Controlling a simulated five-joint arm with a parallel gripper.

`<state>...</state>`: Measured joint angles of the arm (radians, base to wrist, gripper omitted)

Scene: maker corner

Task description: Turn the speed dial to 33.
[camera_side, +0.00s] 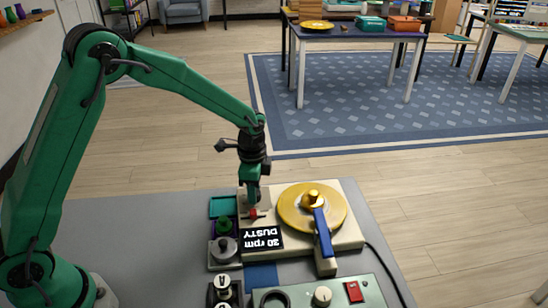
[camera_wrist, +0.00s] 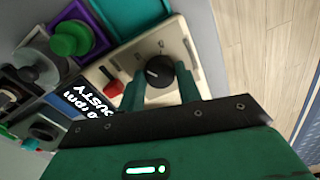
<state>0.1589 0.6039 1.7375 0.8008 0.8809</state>
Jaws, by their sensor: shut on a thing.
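The speed dial (camera_wrist: 160,70) is a round black knob with a white pointer line, set on the cream face of the turntable (camera_wrist: 112,72). The two green fingers of my gripper (camera_wrist: 159,88) are closed on its opposite sides. In the side view my gripper (camera_side: 253,197) points down at the turntable's far left corner and hides the dial. The display (camera_side: 262,238) shows white text, upside down, with a number, "rpm" and "DUSTY"; I cannot read the number surely. Small marks sit around the dial but are too blurred to read.
A red switch (camera_wrist: 112,90) sits close beside the dial. The yellow platter (camera_side: 296,222) and blue tonearm (camera_side: 323,232) lie to the right. A pale green control box (camera_side: 335,291) is in front.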

